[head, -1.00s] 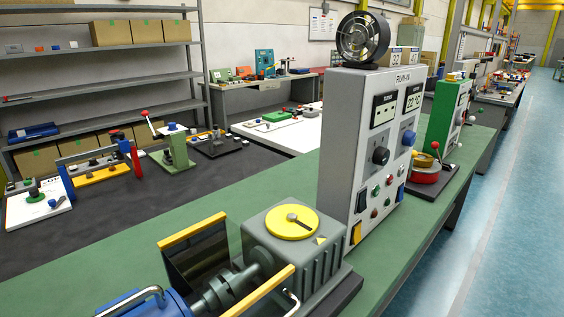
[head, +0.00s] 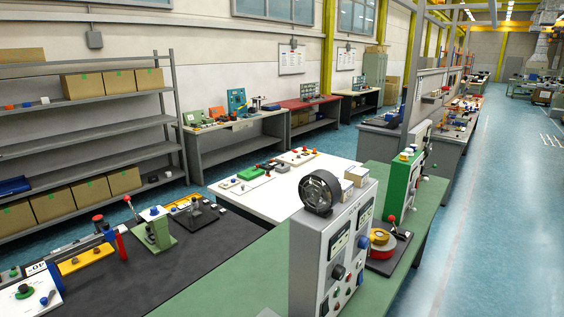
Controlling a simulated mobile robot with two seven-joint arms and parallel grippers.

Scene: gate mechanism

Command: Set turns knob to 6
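No knob has a readable "turns" label, so I cannot tell which one is the turns knob. A grey control box (head: 306,265) stands on the green bench at the lower right. Its front has a black knob (head: 338,271), a blue knob (head: 363,242), display windows and several small buttons. The knob settings are too small to read. The box's lower part is cut off by the picture's bottom edge. Neither of my grippers is in view.
A black fan (head: 320,193) and small boxes sit on the control box. A green panel (head: 399,187) and a red and yellow round device (head: 382,243) stand behind it. The dark mat (head: 190,262) carries several fixtures. The blue floor (head: 500,200) at right is clear.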

